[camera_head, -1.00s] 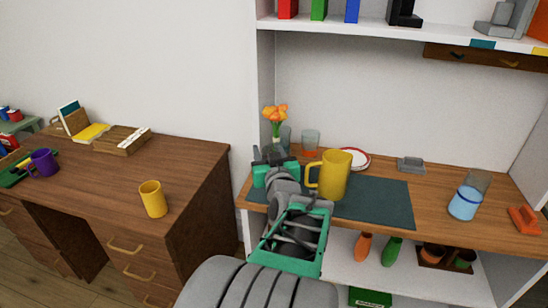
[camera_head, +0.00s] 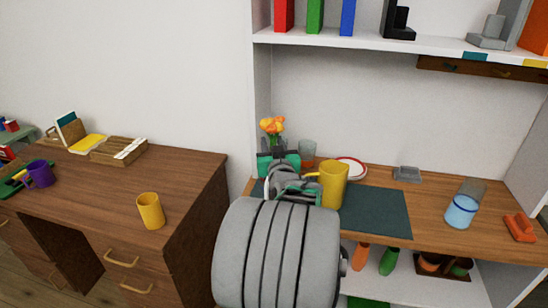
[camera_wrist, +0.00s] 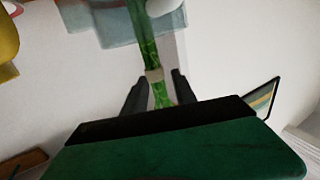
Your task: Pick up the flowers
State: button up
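The orange flowers (camera_head: 272,126) stand at the back left corner of the wooden shelf counter, behind my gripper (camera_head: 280,158). Their lower part is hidden by my gripper in the head view. In the wrist view the green stems (camera_wrist: 150,45), with a pale band around them, run between the two dark fingers of my gripper (camera_wrist: 158,80). The fingers are apart, with a small gap visible on each side of the stems. The blossoms are outside the wrist view.
A yellow pitcher (camera_head: 334,184) stands just right of my gripper and shows at the wrist view's left edge (camera_wrist: 7,45). A dark mat (camera_head: 375,212) covers the counter's middle.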

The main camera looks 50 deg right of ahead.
grip_shut()
jog(key=shift+r, duration=0.1)
dwell(0.4)
